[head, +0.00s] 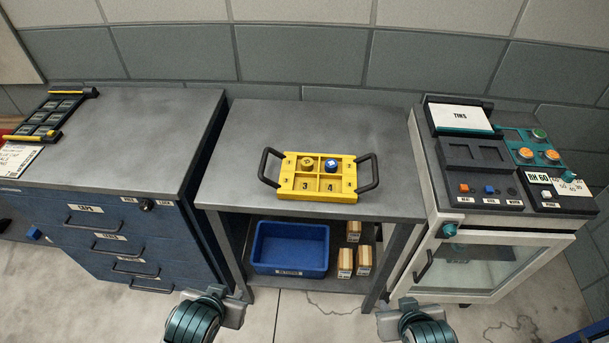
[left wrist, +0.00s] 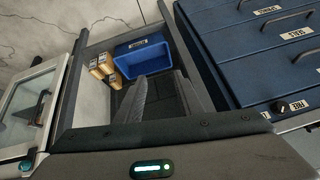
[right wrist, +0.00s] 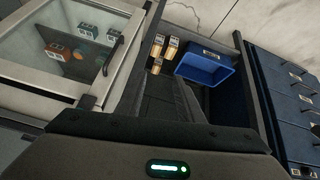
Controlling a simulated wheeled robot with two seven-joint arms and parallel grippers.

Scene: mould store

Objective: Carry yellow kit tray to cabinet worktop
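The yellow kit tray (head: 317,193) lies flat on the middle steel bench in the head view, with a black handle at each short end. Its numbered compartments hold a dark-and-yellow round piece (head: 307,163) and a blue piece (head: 331,165). The cabinet worktop (head: 120,135) is the grey top of the blue drawer cabinet on the left. My left gripper (head: 226,306) and right gripper (head: 400,316) are in front of the bench, low in the picture, apart from the tray. Both look open and empty; their fingers show in the left wrist view (left wrist: 160,98) and right wrist view (right wrist: 175,98).
A black rack (head: 52,118) and a paper sheet (head: 15,158) lie at the worktop's far left; its middle and right are clear. A blue bin (head: 290,268) and several boxes (head: 345,262) sit on the bench's lower shelf. A control unit (head: 485,160) stands at the right.

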